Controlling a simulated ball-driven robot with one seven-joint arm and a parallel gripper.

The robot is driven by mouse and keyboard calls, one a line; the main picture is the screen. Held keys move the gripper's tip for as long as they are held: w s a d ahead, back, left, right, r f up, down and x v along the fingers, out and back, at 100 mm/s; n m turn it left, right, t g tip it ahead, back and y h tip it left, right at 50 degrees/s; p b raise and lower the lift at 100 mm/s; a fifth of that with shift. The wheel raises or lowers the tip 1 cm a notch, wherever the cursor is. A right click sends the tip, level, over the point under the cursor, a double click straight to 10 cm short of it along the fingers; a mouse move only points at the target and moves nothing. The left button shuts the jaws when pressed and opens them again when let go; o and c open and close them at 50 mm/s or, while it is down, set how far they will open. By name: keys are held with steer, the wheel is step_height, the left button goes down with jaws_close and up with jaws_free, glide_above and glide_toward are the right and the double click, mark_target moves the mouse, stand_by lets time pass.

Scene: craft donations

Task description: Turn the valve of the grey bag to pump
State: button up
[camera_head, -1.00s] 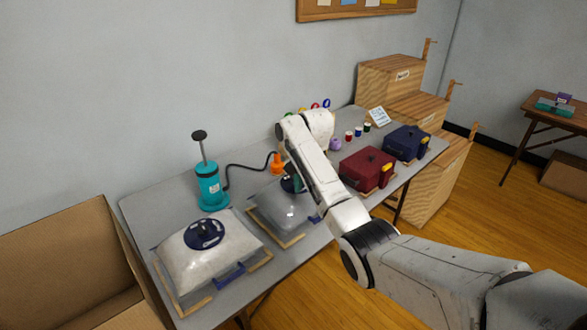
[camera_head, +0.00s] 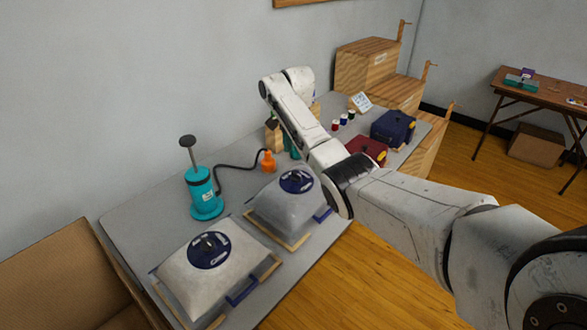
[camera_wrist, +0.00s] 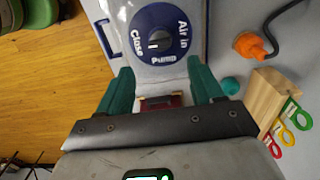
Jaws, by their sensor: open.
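The grey bag (camera_head: 283,212) lies on the table, right of a paler bag (camera_head: 212,270). Its round blue valve disc (camera_head: 297,181) is uncovered on top. In the wrist view the disc (camera_wrist: 170,18) reads "Close", "Pump" and "Air in" around a small knob (camera_wrist: 159,40); I cannot tell surely which label the knob points to. My gripper (camera_wrist: 160,95) is open, its teal fingers apart on the "Pump" side of the disc and not touching the knob. In the head view my gripper (camera_head: 293,152) is mostly hidden by my arm, behind the bag.
A teal pump (camera_head: 204,190) stands behind the bags, its dark hose running to an orange nozzle (camera_head: 267,161). A wooden block (camera_wrist: 272,98) with colored-handled tools (camera_wrist: 290,115) is close to my gripper's right. Red (camera_head: 367,151) and navy (camera_head: 392,128) cases stand farther right.

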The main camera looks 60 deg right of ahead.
mark_target(297, 174)
step_height(297, 174, down, 9)
steer(key=shift+r, duration=0.2)
steer(key=shift+c, duration=0.2)
steer(key=c, duration=1)
steer(key=shift+c, duration=0.2)
